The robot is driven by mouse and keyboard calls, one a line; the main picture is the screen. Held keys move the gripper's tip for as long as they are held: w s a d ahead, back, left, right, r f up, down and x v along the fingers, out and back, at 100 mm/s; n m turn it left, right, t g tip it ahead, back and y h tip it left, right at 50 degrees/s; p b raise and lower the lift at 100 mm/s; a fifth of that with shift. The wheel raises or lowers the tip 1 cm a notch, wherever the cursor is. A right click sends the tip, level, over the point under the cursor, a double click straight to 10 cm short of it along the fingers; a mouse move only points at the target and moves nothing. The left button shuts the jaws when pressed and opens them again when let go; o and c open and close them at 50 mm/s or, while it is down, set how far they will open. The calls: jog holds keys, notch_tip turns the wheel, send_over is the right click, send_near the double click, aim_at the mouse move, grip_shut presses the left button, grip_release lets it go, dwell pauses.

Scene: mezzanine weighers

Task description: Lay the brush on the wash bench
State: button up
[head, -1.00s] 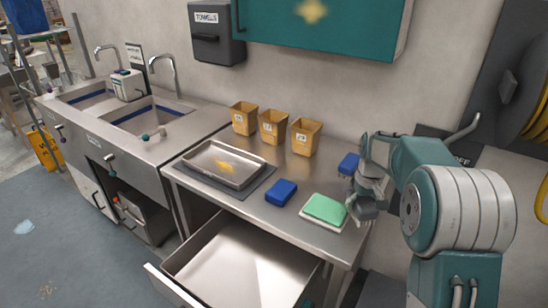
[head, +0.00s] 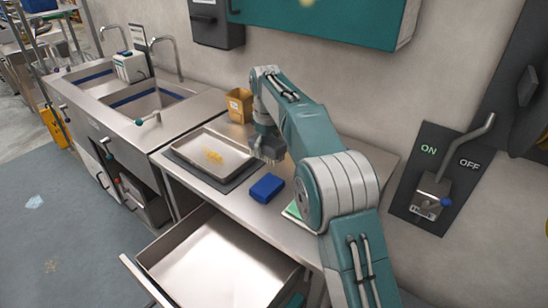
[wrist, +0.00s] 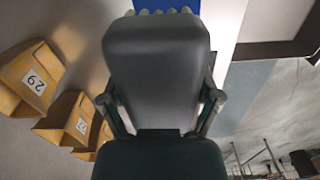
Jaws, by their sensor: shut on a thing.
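The brush (wrist: 157,65) looks like a grey rounded block with a row of cream tufts at its far end in the wrist view. My gripper (head: 268,152) is shut on it, one finger on each side. In the head view they are over the steel table, just right of the shallow tray; the brush is small there and hard to separate from the fingers. The steel unit with two sinks (head: 120,122), which I take as the wash bench, stands at the left, away from my gripper.
The tray (head: 205,168) and a blue block (head: 267,187) lie on the steel table (head: 222,200). An orange bin (head: 238,105) stands behind; others show in the wrist view (wrist: 62,120). An open drawer (head: 215,268) juts out below.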

jog(key=shift+s+a+r+n, duration=0.15)
jog(key=shift+a+r+n, duration=0.2)
jog(key=shift+a, duration=0.45)
jog(key=w+d+f, duration=0.2)
jog(key=d+f, duration=0.1)
jog(key=w+d+f, duration=0.3)
jog(key=d, duration=0.1)
jog(key=w+d+f, duration=0.3)
jog(key=shift+d, duration=0.25)
jog(key=shift+w+d+f, duration=0.1)
jog(key=shift+d+f, duration=0.05)
jog(key=shift+f, duration=0.85)
jog(key=shift+w+d+f, duration=0.1)
jog(key=shift+d+f, duration=0.05)
jog(key=shift+f, duration=0.8)
jog(key=o, duration=1)
jog(key=shift+s+f, duration=0.1)
